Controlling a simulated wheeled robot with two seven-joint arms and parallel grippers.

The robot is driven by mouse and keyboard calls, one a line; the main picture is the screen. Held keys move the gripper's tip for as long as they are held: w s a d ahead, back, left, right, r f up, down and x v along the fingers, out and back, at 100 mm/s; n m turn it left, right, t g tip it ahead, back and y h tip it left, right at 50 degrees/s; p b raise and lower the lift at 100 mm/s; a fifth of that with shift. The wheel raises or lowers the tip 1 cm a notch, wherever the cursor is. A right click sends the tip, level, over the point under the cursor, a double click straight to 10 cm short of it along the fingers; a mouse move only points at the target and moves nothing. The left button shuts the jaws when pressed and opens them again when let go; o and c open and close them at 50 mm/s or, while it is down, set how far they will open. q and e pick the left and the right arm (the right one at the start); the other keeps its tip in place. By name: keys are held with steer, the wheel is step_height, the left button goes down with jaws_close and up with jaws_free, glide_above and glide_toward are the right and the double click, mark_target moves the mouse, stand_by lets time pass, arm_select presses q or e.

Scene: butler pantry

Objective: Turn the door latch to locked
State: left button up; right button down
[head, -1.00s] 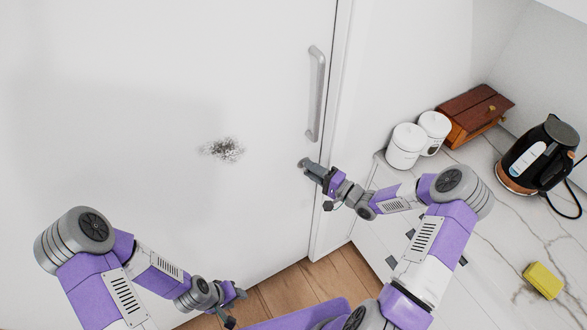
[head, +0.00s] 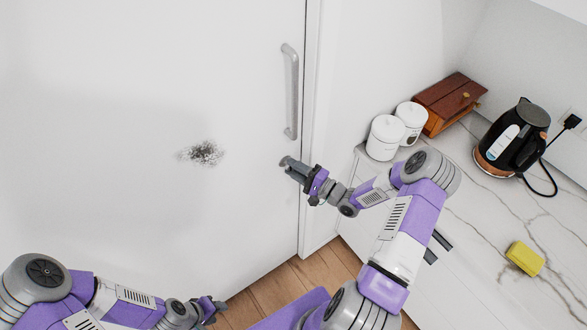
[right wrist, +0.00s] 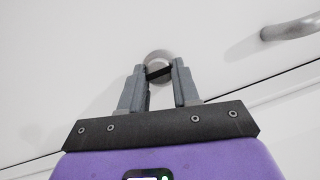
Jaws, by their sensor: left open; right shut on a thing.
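The door latch (right wrist: 158,57) is a small round grey piece with a dark bar across it, seen between my fingertips in the right wrist view. The bar lies nearly level in that view, slightly tilted. My right gripper (head: 287,163) is at the white door (head: 120,90), below the handle, and it also shows in the right wrist view (right wrist: 159,72). It is shut on the latch and hides most of it in the head view. My left gripper (head: 213,308) is open and empty, low in front of the door, away from the latch.
A grey door handle (head: 291,92) is above the latch. A dark smudge (head: 203,152) marks the door. The counter at right holds white canisters (head: 385,138), a wooden box (head: 449,98), a black kettle (head: 513,140) and a yellow sponge (head: 524,258). Wooden floor (head: 275,288) shows below.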

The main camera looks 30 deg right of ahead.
steer(key=c, duration=0.8)
jaws_free()
steer(key=v, duration=0.7)
steer(key=shift+s+d, duration=0.15)
steer(key=shift+s, duration=0.1)
